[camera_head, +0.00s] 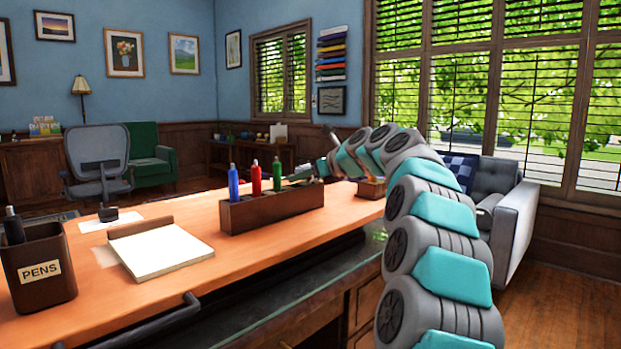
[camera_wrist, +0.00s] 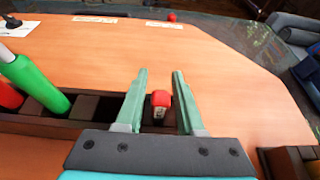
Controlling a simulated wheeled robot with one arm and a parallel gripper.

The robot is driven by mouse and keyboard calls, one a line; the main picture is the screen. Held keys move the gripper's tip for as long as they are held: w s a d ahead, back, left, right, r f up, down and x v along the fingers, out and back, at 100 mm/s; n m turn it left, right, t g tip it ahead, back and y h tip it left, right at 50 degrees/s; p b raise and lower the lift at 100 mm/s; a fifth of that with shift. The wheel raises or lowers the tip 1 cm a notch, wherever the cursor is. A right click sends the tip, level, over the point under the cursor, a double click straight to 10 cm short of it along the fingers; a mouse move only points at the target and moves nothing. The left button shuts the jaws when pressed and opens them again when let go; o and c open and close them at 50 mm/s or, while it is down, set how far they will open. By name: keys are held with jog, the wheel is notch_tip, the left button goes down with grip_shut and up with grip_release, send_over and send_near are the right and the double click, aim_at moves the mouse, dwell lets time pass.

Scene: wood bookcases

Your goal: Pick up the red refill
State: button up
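A red refill (camera_head: 256,180) stands upright in a dark wooden holder (camera_head: 262,215), between a blue refill (camera_head: 233,183) and a green refill (camera_head: 277,176). In the wrist view the green refill (camera_wrist: 40,84) is at the left, with part of a red one (camera_wrist: 9,96) at the left edge. My gripper (camera_wrist: 160,72) is open over the right part of the holder (camera_wrist: 88,108), right of the green refill. A small red-topped object (camera_wrist: 160,100) shows between the fingers, with a gap each side; I cannot tell whether it stands in the holder. It is not discernible in the head view.
A notepad (camera_head: 165,250) and a pen cup (camera_head: 38,270) are on the desk to the left. A small red object (camera_wrist: 171,17) lies near the desk's far edge in the wrist view. A brown box (camera_head: 371,188) is right of the holder.

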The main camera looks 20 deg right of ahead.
grip_shut()
jog(key=shift+r, duration=0.1)
dwell(0.4)
